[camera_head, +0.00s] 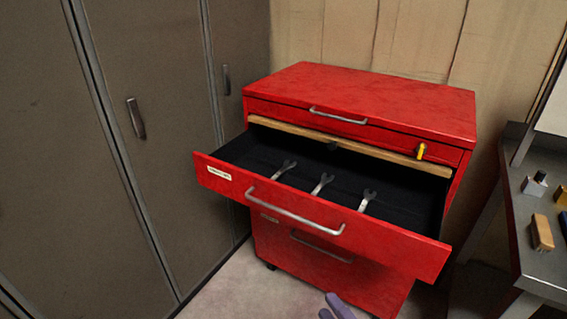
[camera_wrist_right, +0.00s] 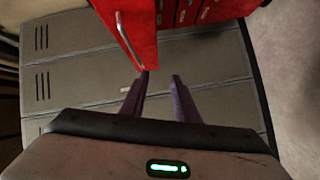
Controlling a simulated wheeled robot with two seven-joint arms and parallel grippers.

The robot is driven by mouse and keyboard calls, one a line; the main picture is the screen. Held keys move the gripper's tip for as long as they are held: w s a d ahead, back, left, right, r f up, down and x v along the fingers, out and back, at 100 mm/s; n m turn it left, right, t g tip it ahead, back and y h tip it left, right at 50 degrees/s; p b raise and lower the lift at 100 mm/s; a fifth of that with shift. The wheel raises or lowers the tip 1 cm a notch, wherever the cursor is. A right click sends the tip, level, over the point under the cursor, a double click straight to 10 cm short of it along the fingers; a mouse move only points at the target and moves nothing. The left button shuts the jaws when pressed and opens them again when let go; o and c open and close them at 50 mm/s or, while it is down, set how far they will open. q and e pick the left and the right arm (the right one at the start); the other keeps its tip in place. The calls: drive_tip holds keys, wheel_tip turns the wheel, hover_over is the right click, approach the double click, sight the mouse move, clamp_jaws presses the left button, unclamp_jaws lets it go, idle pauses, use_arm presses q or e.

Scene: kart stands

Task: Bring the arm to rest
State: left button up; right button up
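My right gripper (camera_head: 332,306) shows at the bottom edge of the head view, only its purple fingertips visible, below the open drawer of the red tool cabinet (camera_head: 365,95). In the right wrist view the right gripper (camera_wrist_right: 160,76) has its two purple fingers apart with nothing between them. The drawer's red front and handle also show in the wrist view (camera_wrist_right: 128,36), beyond the fingers. My left gripper is in neither view.
The pulled-out drawer (camera_head: 210,178) holds three wrenches (camera_head: 322,184) on a black liner. Grey lockers (camera_head: 165,130) stand at left. A metal bench (camera_head: 525,245) with small items, including a wooden-backed brush (camera_head: 542,232), stands at right. Bare floor (camera_head: 250,295) shows in front of the cabinet.

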drive_tip(key=s+d+f+m+g+h, duration=0.2)
drive_tip(key=s+d+f+m+g, duration=0.1)
drive_tip(key=s+f+m, duration=0.3)
drive_tip(key=s+d+f+m+g+h, duration=0.3)
drive_tip(key=s+f+m, duration=0.4)
drive_tip(key=f+m, duration=0.4)
drive_tip(key=shift+s+d+m+g, duration=0.25)
drive_tip(key=shift+d+m+g, duration=0.15)
drive_tip(key=shift+d, duration=0.15)
